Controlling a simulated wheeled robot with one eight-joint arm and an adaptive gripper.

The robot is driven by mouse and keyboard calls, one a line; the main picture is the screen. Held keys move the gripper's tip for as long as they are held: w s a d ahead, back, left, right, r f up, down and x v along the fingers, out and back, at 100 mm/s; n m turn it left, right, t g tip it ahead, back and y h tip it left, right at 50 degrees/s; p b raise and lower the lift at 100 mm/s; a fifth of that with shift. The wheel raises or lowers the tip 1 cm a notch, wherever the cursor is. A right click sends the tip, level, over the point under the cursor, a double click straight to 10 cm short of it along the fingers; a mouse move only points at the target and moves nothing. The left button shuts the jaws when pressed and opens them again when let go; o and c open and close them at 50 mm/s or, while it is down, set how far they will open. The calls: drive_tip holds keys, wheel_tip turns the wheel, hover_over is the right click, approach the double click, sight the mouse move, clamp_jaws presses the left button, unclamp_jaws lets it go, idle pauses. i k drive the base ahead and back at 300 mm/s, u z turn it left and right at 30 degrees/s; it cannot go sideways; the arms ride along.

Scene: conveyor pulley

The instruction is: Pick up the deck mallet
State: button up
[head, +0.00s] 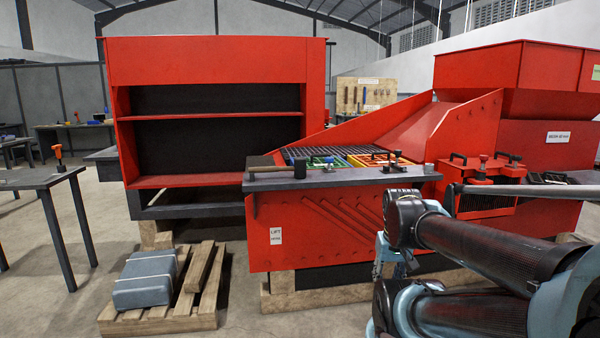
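The mallet (299,167) lies on the dark front ledge (350,179) of the red machine, near the ledge's left end. Its head is a dark block, and its pale brown handle points left along the ledge. Nothing is touching it from my arm. My folded arm fills the lower right of the head view, well to the right of the mallet and nearer to the camera. I cannot make out my gripper's fingers in this view.
Black clamps (394,161) sit on the ledge right of the mallet. A pallet (200,290) with a grey case (146,278) is on the floor at left. A table (35,180) stands far left. Floor between is clear.

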sight(300, 167)
drive_tip(key=i, duration=1)
